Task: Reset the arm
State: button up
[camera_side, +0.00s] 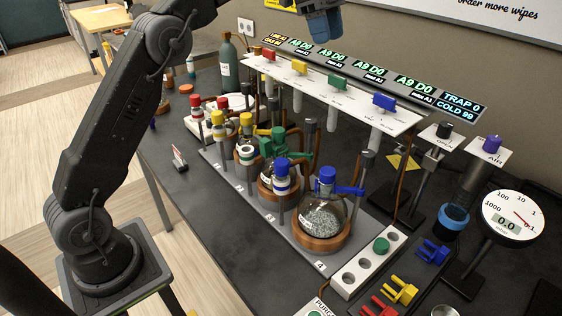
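My dark arm rises from its base at the left and leaves the top of the picture. What looks like my gripper (325,22), a blue-grey end, hangs at the top edge above the back of the bench. The upper part of it is cut off. It is apart from the valve rack (345,98) below it. I cannot make out its fingers or whether anything is between them.
Stoppered flasks (322,222) sit in brown rings on a grey tray (218,160). Coloured valves, displays (415,87) and a round gauge (514,215) stand behind and right. Coloured clips (400,290) lie at front right. The bench (215,255) is clear at front left.

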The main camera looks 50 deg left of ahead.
jog(key=s+d+n+t+y, duration=0.25)
jog(key=s+n, duration=0.75)
jog(key=s, duration=0.7)
jog(key=s+a+f+n+t+y, duration=0.1)
jog(key=s+f+n, duration=0.4)
jog(key=s+f, duration=0.8)
jog(key=shift+s+f+n+t+y, duration=0.4)
jog(key=shift+s+t, duration=0.35)
jog(key=shift+s, duration=0.3)
